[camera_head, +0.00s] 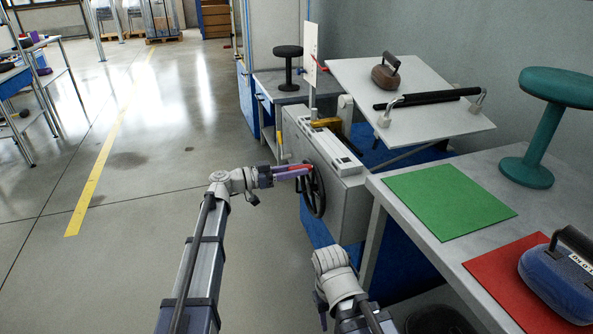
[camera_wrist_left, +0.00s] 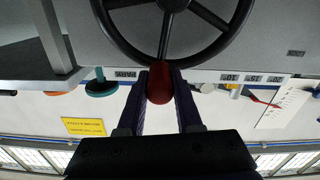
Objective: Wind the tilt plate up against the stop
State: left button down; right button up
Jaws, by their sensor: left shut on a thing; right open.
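The tilt plate (camera_head: 440,75) is a pale grey board, tilted, with a dark bar (camera_head: 428,99) clamped across it and a brown handled weight (camera_head: 385,75) on top. A black handwheel (camera_head: 316,192) is on the side of the grey machine box (camera_head: 345,195). My left gripper (camera_head: 298,172) is shut on the wheel's red handle (camera_wrist_left: 160,85); the wheel's rim and spokes (camera_wrist_left: 205,12) show in the left wrist view. My right gripper (camera_head: 320,308) is low beside the workbench, empty as far as I see; its fingers are mostly hidden. I cannot clearly make out the stop.
A workbench (camera_head: 385,192) at the right bears a green mat (camera_head: 448,200), a red mat (camera_head: 510,290), a blue handled weight (camera_head: 560,285) and a teal stool-shaped piece (camera_head: 540,125). An upright white scale card (camera_head: 309,55) has a red pointer.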

pick_arm(q)
jog(key=shift+s, duration=0.1)
jog(key=shift+s+d+f+m, duration=0.1)
jog(key=shift+s+d+m, duration=0.05)
jog(key=shift+s+m, duration=0.3)
jog(key=shift+s+d+f+m, duration=0.1)
jog(key=shift+s+d+m, duration=0.1)
jog(key=shift+m, duration=0.35)
jog(key=shift+s+f, duration=0.1)
jog(key=shift+s, duration=0.15)
jog(key=c, duration=0.6)
grip_release()
jog(key=shift+w, duration=0.1)
jog(key=shift+w+a, duration=0.1)
jog(key=shift+a, duration=0.25)
jog(key=shift+v, duration=3.65)
